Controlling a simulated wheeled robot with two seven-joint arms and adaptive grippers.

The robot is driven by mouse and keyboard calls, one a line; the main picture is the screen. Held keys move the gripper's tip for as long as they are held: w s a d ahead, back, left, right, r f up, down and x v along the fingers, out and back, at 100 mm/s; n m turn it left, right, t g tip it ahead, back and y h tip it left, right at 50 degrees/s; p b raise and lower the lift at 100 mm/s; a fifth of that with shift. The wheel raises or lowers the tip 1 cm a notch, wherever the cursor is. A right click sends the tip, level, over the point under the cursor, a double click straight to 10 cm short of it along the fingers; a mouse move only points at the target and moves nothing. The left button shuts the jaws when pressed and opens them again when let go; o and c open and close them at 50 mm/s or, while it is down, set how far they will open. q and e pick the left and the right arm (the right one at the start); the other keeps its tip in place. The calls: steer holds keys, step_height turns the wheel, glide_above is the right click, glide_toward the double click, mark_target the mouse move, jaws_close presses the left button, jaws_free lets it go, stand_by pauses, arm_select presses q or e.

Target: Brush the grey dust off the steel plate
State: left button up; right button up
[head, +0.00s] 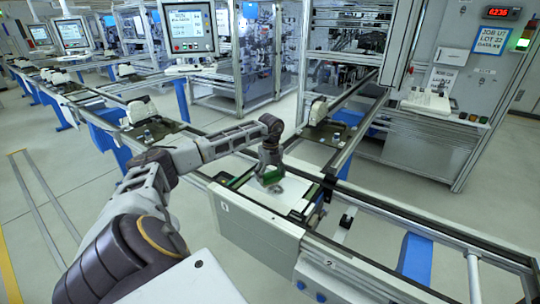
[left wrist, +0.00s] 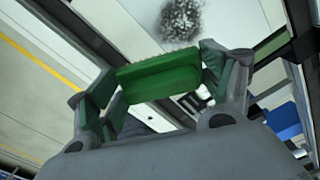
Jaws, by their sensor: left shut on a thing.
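The light steel plate (head: 295,200) lies on the conveyor fixture in front of me in the head view. In the left wrist view the plate (left wrist: 235,22) fills the top, with a round speckled patch of grey dust (left wrist: 181,18) on it. My left gripper (head: 268,177) is over the plate and shut on a green brush (left wrist: 160,77), held crosswise between its fingers. The brush lies short of the dust in the wrist view; I cannot tell whether it touches the plate. The dust is not clear in the head view, where the gripper covers part of the plate. My right gripper is out of view.
The conveyor rails (head: 420,225) run on to the right of the plate, and another line with several small fixtures runs back left. A grey cabinet (head: 430,140) stands at the right back. A screen (head: 188,28) stands behind my arm. The floor at left is clear.

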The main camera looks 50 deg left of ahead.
arm_select(q)
steer(key=shift+w+d+m, duration=0.1)
steer(key=shift+w+m, duration=0.25)
steer(key=shift+m, duration=0.65)
steer(key=shift+w+m, duration=0.1)
steer(key=shift+m, duration=0.7)
steer(key=shift+f, duration=0.15)
